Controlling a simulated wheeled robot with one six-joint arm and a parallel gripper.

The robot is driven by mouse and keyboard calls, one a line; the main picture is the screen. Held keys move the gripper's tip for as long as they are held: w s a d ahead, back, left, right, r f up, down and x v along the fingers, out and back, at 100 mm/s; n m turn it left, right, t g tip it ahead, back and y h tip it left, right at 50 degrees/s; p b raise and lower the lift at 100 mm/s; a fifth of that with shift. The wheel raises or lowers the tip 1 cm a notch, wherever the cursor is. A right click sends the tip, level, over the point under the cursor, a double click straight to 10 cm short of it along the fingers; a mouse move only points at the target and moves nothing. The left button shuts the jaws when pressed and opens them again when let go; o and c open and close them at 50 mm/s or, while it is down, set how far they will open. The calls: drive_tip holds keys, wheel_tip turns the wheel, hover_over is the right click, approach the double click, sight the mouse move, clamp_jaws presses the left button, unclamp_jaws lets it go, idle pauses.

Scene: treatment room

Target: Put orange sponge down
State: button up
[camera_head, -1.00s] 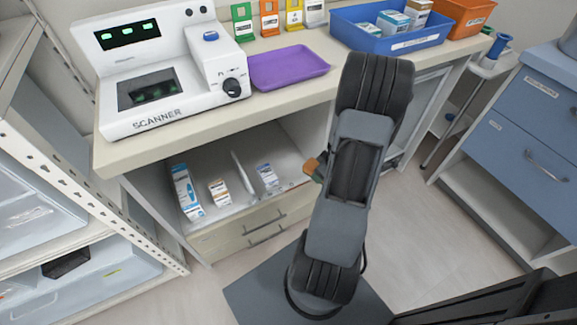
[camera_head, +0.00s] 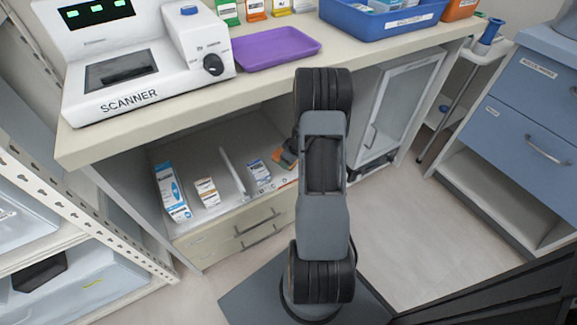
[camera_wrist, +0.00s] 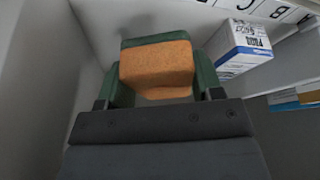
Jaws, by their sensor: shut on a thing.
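The orange sponge (camera_wrist: 156,66) is between the green fingers of my gripper (camera_wrist: 160,85) in the wrist view. A green layer shows along its far edge. In the head view, the sponge (camera_head: 278,155) and my gripper (camera_head: 289,158) are at the open shelf (camera_head: 207,162) under the counter, partly hidden behind my arm. The sponge is right of a small blue and white box (camera_head: 259,175). I cannot tell whether the sponge touches the shelf.
A white divider (camera_head: 232,170) and more boxes, among them a tall blue and white one (camera_head: 171,190), stand on the shelf to the left. The counter above carries a scanner (camera_head: 120,75), a purple tray (camera_head: 277,48) and a blue bin (camera_head: 385,22). Drawers (camera_head: 245,230) lie below.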

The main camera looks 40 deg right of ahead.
drive_tip(key=shift+s+b+x, duration=0.2)
drive_tip(key=shift+b+x, duration=0.75)
drive_tip(key=shift+s+b+x, duration=0.2)
drive_tip(key=shift+b+x, duration=0.7)
drive_tip(key=shift+x, duration=0.05)
drive_tip(key=shift+d+f, duration=0.1)
drive_tip(key=shift+d, duration=0.05)
drive_tip(key=shift+f, duration=0.15)
drive_tip(key=shift+f+p, duration=0.2)
drive_tip(key=shift+p, duration=0.1)
drive_tip(key=o, duration=0.9)
drive_tip(key=shift+r, duration=0.1)
